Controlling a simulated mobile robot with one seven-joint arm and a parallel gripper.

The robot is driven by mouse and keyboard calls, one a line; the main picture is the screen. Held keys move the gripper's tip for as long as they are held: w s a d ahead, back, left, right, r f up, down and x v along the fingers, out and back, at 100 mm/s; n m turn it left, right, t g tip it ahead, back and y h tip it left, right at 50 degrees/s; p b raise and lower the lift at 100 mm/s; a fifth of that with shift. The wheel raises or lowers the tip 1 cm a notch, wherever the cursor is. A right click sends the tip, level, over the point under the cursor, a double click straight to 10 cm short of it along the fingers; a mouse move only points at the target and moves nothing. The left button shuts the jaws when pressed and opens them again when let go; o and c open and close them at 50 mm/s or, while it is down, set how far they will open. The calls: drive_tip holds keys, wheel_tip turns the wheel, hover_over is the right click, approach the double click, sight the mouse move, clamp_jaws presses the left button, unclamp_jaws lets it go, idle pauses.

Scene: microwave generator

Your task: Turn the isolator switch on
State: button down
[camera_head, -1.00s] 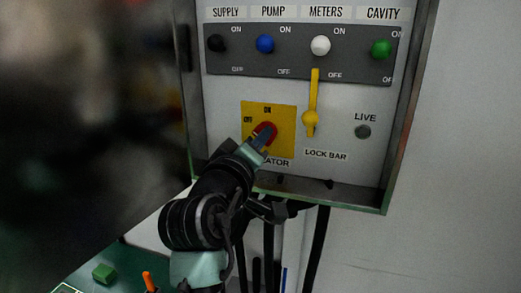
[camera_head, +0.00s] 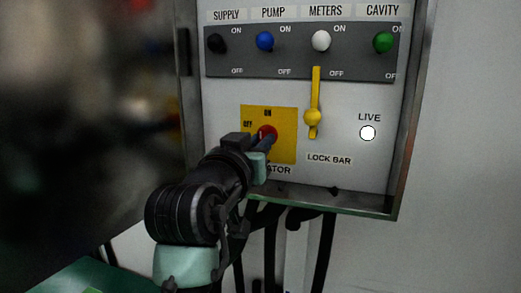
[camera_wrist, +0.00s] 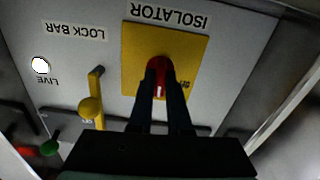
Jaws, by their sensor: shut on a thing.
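The isolator switch is a red knob (camera_head: 267,132) on a yellow plate (camera_head: 285,148) marked ON at the top and OFF at the left. In the wrist view the red knob (camera_wrist: 159,75) sits between the dark fingers of my gripper (camera_wrist: 162,88), which is shut on it. In the head view my gripper (camera_head: 266,142) reaches the knob from the lower left and hides part of it and of the ISOLATOR label. The LIVE lamp (camera_head: 368,133) is lit white, and it also shows lit in the wrist view (camera_wrist: 40,65).
A yellow lock bar (camera_head: 314,100) stands upright right of the isolator plate. Above it is a grey strip with black (camera_head: 217,43), blue (camera_head: 265,41), white (camera_head: 320,41) and green (camera_head: 383,42) knobs. The metal cabinet frame edges the panel; dark cables hang below.

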drive_tip(key=shift+m, duration=0.5)
drive_tip(key=c, duration=0.9)
unclamp_jaws()
drive_tip(key=shift+o, duration=0.2)
drive_tip(key=shift+s, duration=0.1)
drive_tip(key=b+v, duration=0.3)
drive_tip(key=v, duration=1)
drive_tip(key=shift+b, duration=0.4)
